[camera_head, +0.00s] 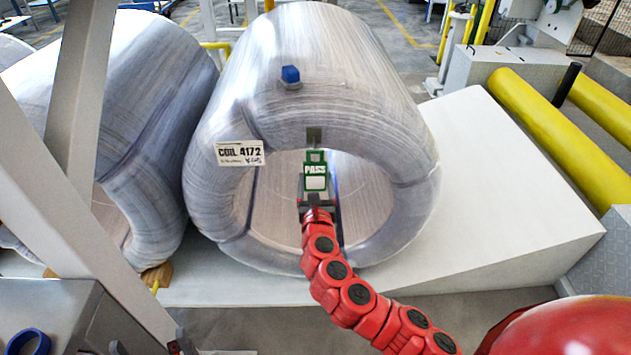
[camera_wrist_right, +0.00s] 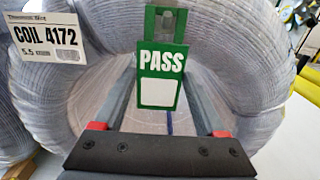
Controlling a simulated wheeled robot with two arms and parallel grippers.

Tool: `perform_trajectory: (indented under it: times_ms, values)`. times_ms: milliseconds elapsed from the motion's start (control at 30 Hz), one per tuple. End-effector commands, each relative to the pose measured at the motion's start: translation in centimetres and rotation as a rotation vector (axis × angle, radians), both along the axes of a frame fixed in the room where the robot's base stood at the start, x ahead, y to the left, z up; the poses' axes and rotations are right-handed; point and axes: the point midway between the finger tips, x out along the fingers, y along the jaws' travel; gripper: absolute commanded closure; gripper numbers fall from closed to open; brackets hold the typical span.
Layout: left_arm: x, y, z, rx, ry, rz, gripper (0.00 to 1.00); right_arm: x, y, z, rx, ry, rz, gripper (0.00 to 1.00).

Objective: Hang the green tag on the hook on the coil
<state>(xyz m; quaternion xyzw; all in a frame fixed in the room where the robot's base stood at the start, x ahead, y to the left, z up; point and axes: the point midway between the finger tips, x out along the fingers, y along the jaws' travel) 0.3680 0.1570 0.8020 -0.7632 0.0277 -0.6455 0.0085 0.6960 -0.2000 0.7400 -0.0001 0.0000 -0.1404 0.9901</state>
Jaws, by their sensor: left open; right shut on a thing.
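The green tag (camera_head: 315,172), marked PASS, is upright in front of the coil's (camera_head: 305,62) open bore. My right gripper (camera_head: 316,190) is shut on it. In the right wrist view the tag (camera_wrist_right: 162,92) is upright between the far ends of the two grey fingers. A small grey plate (camera_head: 314,135), seemingly the hook's mount, is on the coil's front rim just above the tag.
A white label COIL 4172 (camera_head: 239,153) and a blue block (camera_head: 290,75) are on the coil. Another wrapped coil (camera_head: 120,90) stands to the left. Grey posts (camera_head: 60,200) cross the left side. A blue ring (camera_head: 28,342) lies on a grey surface at lower left.

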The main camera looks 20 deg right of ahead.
Motion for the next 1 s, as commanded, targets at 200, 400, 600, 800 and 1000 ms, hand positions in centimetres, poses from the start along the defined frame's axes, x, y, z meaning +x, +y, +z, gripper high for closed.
perform_trajectory:
  times_ms: [200, 400, 600, 800, 1000]
  values:
    - [0.0, 0.0, 0.0, 0.000, 0.000, 0.000, 0.00, 0.0, 0.0, 0.0, 0.000, 0.000, 0.000, 0.89]
    - [0.0, 0.0, 0.0, 0.000, 0.000, 0.000, 0.00, 0.0, 0.0, 0.0, 0.000, 0.000, 0.000, 0.00]
    - [0.0, 0.0, 0.0, 0.000, 0.000, 0.000, 0.00, 0.0, 0.0, 0.0, 0.000, 0.000, 0.000, 0.00]
    - [0.0, 0.0, 0.3, 0.000, 0.000, 0.000, 0.00, -1.5, 0.4, 0.1, -0.002, 0.001, 0.000, 0.00]
    - [0.0, 0.0, 0.8, 0.000, 0.000, 0.000, 0.00, -5.7, 1.8, 0.1, -0.003, 0.002, 0.006, 0.00]
